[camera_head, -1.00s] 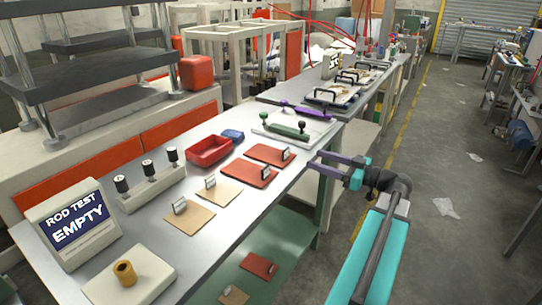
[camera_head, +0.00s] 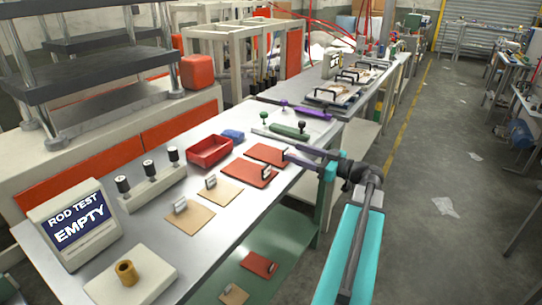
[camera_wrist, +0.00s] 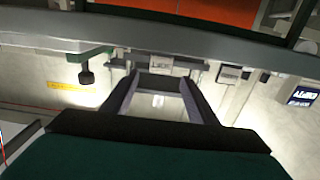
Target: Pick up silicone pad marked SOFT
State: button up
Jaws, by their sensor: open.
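Two red pads lie flat on the grey table, a far one (camera_head: 264,154) and a nearer one (camera_head: 245,173). Two tan pads, a middle one (camera_head: 220,194) and a near one (camera_head: 190,218), lie left of them. Each pad has a small upright tag, too small to read for certain. My gripper (camera_head: 288,154) reaches in from the right at the far red pad's right edge, by its tag. In the wrist view my gripper (camera_wrist: 159,76) is open and empty, with a pale tag (camera_wrist: 160,65) just beyond the fingertips. I cannot tell which pad is marked SOFT.
A red bin (camera_head: 209,152) and a blue item (camera_head: 232,134) stand behind the pads. A green-handled tool (camera_head: 287,131) lies beyond the far red pad. A rod-test display (camera_head: 75,226) stands at left. More pads lie on the green lower shelf (camera_head: 285,235).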

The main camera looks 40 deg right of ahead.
aim_at(287, 150)
jog(key=shift+f+p+x, duration=0.1)
jog(key=shift+p+x, duration=0.15)
jog(key=shift+x, duration=1.05)
jog(key=shift+f+p+x, duration=0.15)
jog(key=shift+p+x, duration=0.05)
jog(key=shift+x, duration=1.05)
jog(key=c, duration=1.3)
jog(key=shift+r, duration=0.25)
jog(key=shift+r, duration=1.2)
jog(key=v, duration=0.5)
jog(key=r+b+v, duration=0.1)
jog(key=v, duration=0.4)
jog(key=d+r+v, duration=0.1)
jog(key=v, duration=0.5)
jog(key=shift+w+r+b, duration=0.1)
jog(key=shift+w+b, duration=0.05)
jog(key=shift+b, duration=0.25)
